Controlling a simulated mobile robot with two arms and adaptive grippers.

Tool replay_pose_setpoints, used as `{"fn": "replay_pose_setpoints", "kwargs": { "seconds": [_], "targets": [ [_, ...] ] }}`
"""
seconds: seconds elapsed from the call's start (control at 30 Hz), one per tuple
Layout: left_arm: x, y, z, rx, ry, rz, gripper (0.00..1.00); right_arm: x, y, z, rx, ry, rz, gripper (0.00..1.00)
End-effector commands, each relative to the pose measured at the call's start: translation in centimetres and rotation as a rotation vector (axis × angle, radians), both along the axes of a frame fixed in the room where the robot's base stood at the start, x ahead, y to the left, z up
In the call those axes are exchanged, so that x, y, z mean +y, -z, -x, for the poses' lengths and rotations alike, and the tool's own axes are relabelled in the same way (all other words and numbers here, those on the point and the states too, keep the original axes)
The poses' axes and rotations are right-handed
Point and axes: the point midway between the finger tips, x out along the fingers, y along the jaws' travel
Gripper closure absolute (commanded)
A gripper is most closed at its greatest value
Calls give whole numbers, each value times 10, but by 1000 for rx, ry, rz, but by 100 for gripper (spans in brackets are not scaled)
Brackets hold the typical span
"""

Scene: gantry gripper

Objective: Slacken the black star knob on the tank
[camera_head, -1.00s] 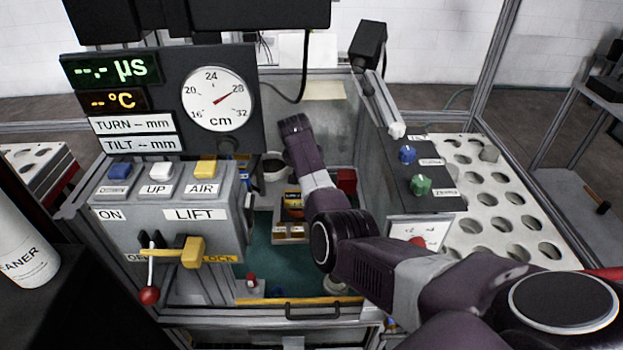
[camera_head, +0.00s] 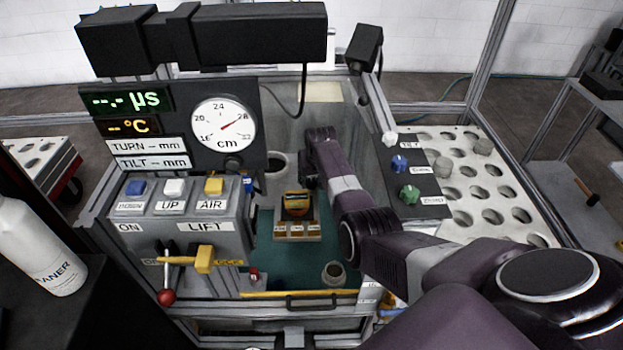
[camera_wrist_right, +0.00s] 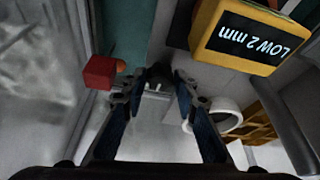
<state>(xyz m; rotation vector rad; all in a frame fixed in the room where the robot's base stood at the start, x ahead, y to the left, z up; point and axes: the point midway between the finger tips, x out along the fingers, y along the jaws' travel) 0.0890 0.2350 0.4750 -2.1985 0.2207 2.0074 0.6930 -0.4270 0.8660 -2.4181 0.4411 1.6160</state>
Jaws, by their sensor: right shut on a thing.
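My right arm reaches over the tank (camera_head: 262,225). The right gripper (camera_head: 307,184) shows only as a dark bit beside the arm's far end in the head view. In the right wrist view its two blue-grey fingers (camera_wrist_right: 165,80) converge on a small dark knob (camera_wrist_right: 159,73), which looks like the black star knob. The fingers are shut on it. They hide much of its outline, so its turn angle cannot be read. I cannot make out the knob in the head view. My left gripper is out of view.
A yellow display reading "LOW 2 mm" (camera_wrist_right: 245,36) is close to the fingers, with a red block (camera_wrist_right: 100,72) opposite and a white cup (camera_wrist_right: 226,113) nearby. The lift control box (camera_head: 185,225) stands left of the tank. A perforated white rack (camera_head: 475,205) is at right.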

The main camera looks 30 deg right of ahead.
Motion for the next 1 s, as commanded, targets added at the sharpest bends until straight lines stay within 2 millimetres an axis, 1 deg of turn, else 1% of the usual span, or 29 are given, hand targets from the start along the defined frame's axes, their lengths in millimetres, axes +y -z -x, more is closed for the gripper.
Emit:
{"fn": "replay_pose_setpoints", "kwargs": {
  "seconds": [0.5,0.53,0.67,0.7,1.0],
  "targets": [
    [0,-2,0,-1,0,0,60,0,1,1,1,-24,1,97],
    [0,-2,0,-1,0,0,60,0,1,1,1,-24,1,72],
    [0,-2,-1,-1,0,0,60,0,1,0,1,-23,1,57],
    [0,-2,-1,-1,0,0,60,0,1,0,1,-23,1,56],
    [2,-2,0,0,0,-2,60,0,-1,0,0,-22,1,56]
  ]
}}
